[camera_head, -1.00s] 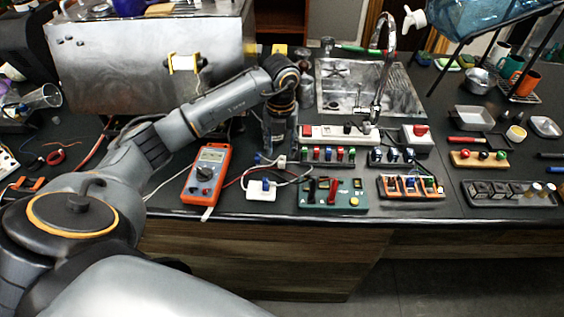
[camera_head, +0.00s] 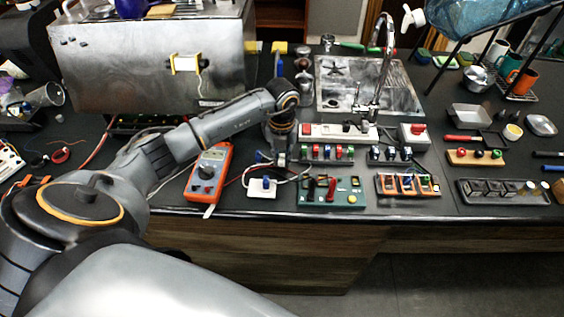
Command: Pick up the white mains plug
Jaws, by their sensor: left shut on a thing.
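My left arm comes in from the left, and its gripper (camera_head: 280,155) points down at the bench, just left of the red-and-black terminal row. It is shut on a small white piece at its fingertips, which looks like the white mains plug (camera_head: 281,161). The piece is mostly hidden by the gripper, and a pale cable runs close by. I cannot tell whether it touches the bench. My right gripper is not in view.
An orange multimeter (camera_head: 209,173) lies left of the gripper. A white block with a blue part (camera_head: 262,188) and a green board (camera_head: 331,192) are in front. A white power strip (camera_head: 339,132) and a sink (camera_head: 368,88) lie behind to the right.

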